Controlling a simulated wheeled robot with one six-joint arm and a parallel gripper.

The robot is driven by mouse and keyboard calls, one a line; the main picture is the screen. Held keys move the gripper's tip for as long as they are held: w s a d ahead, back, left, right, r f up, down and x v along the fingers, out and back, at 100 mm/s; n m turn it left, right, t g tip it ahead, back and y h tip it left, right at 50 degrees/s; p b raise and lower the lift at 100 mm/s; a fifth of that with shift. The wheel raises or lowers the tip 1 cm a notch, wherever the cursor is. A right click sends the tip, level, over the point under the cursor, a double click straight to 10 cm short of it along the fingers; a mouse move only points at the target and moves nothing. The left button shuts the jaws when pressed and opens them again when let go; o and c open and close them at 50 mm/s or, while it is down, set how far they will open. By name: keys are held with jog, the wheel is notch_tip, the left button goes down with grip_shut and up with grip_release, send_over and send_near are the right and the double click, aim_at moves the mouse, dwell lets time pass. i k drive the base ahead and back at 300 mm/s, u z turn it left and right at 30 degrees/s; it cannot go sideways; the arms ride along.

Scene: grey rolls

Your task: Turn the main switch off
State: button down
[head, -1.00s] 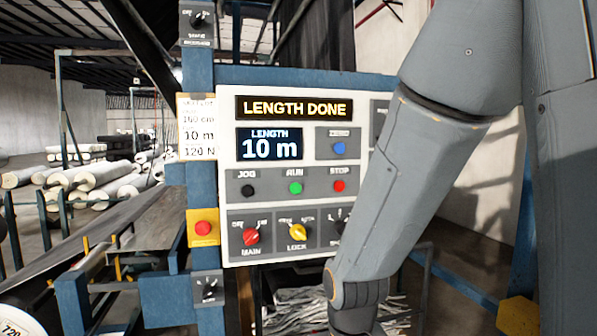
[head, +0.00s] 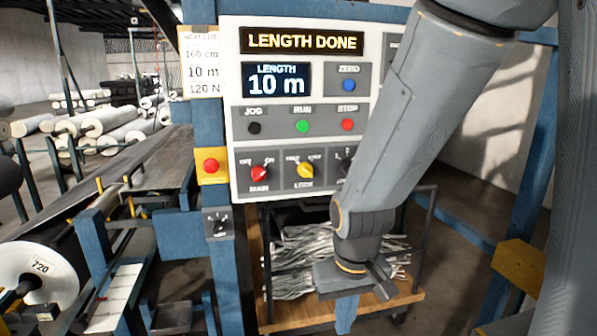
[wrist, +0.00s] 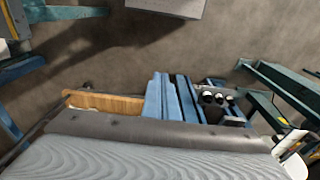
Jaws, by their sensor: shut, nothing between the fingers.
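The main switch (head: 260,173) is a red rotary knob labelled MAIN at the lower left of the white control panel (head: 234,110) in the head view. Its pale mark appears to tilt to the upper right, towards ON. My gripper (head: 378,272) is at the end of my arm, below and right of the switch and apart from it. It is shut and empty, though its fingertips are hard to make out. My forearm hides part of the panel's lower right. The wrist view shows no switch.
The yellow LOCK knob (head: 305,171) sits close right of the main switch. A red button on a yellow box (head: 211,166) is to its left. A wooden-based cart (head: 290,318) with grey scraps stands below the panel. The space before the panel's left half looks clear.

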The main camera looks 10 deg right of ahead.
aim_at(259, 173)
jog(key=k, duration=1.1)
jog(key=u, duration=0.85)
jog(key=i, duration=1)
jog(key=z, duration=0.85)
